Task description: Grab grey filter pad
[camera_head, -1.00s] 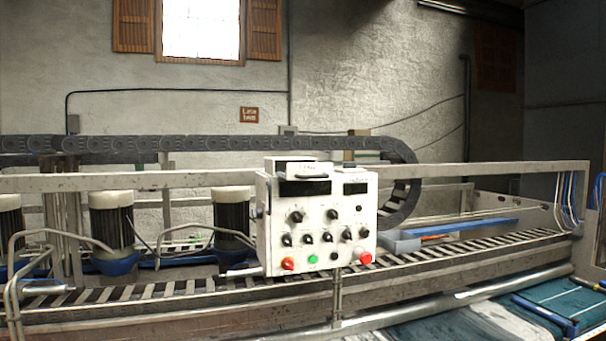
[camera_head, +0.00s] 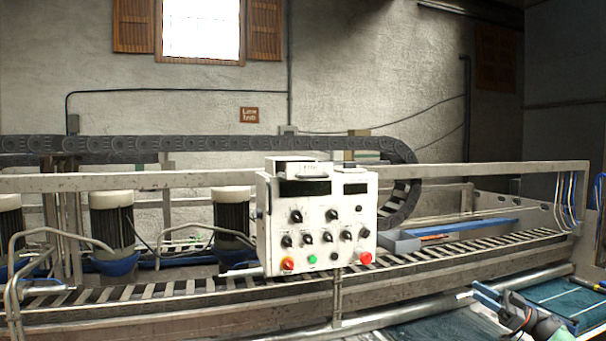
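I cannot make out a grey filter pad for certain in the head view. My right gripper (camera_head: 476,293) shows at the lower right, above the blue-green surface beyond the conveyor's front edge. Its fingers point left and look small and partly blurred, so I cannot tell whether they are open or shut. Nothing held can be made out. My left gripper is not in view.
A white control box (camera_head: 318,222) with knobs and buttons stands in front of the slatted conveyor (camera_head: 150,291). A grey tray (camera_head: 402,245) lies behind the conveyor. A metal rail (camera_head: 400,316) and blue-green surface (camera_head: 565,297) lie at the lower right.

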